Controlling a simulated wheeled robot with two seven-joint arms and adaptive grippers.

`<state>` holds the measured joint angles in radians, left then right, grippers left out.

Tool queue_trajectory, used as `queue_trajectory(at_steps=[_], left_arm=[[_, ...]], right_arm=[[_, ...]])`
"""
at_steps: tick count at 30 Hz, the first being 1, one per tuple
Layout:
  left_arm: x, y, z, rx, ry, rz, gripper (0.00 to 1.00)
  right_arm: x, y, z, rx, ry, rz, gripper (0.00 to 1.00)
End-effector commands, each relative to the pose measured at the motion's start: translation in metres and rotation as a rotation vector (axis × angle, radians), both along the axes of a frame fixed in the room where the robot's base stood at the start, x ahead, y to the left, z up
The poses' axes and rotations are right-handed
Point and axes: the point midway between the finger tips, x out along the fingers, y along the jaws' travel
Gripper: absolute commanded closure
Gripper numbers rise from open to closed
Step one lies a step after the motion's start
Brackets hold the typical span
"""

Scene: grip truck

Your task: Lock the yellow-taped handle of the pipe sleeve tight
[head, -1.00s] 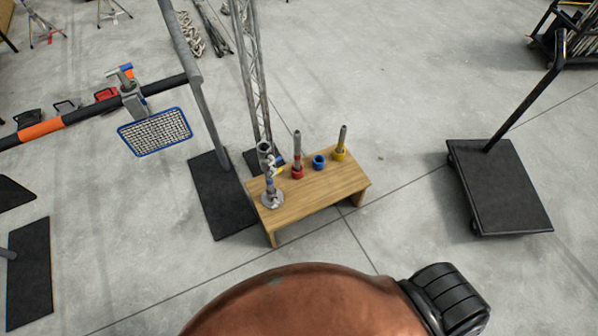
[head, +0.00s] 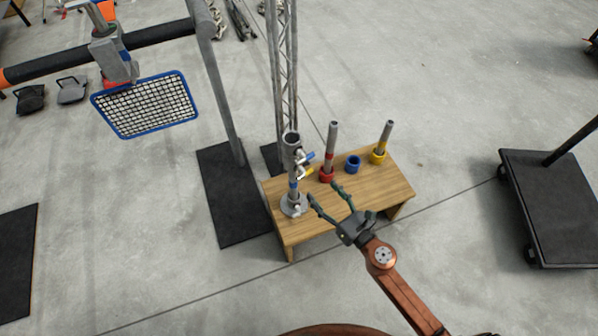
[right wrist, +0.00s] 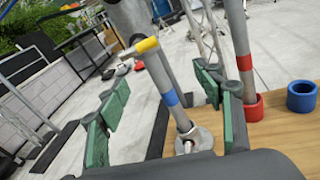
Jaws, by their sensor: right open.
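A grey upright stand with a pipe sleeve (head: 292,140) at its top stands on a round base (head: 293,208) at the left end of the wooden table. The yellow-taped handle (head: 306,173) sticks out from the sleeve's right side, below a blue-taped one (head: 309,156). My right gripper (head: 323,192) is open and empty, just right of the stand, fingers pointing toward it. In the right wrist view the yellow-taped handle (right wrist: 147,45) and the post show between the green finger pads (right wrist: 165,100), beyond them and apart. My left gripper is not in view.
The wooden table (head: 350,208) also holds a red-collared pipe (head: 331,145), a blue ring (head: 353,163) and a yellow-collared pipe (head: 384,140). A lattice truss (head: 285,70) rises behind. A blue-framed mesh (head: 150,105) hangs left. A black cart (head: 550,200) stands right on open floor.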

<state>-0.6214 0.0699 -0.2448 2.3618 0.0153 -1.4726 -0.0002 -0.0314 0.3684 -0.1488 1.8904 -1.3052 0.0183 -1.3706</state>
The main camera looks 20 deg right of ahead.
Motion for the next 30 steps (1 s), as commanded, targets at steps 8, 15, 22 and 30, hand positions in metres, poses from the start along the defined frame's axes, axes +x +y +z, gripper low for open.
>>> queue_trajectory(at_steps=[8,15,22,30], left_arm=[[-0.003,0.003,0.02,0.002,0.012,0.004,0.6],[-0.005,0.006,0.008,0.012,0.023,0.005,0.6],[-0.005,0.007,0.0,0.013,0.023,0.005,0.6],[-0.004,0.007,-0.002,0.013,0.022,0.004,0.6]], right_arm=[[0.009,0.023,0.031,-0.15,-0.112,0.048,0.39],[0.046,0.033,0.031,-0.147,-0.11,0.048,0.39],[0.069,0.04,0.029,-0.144,-0.106,0.046,0.39],[0.074,0.041,0.028,-0.144,-0.105,0.045,0.39]])
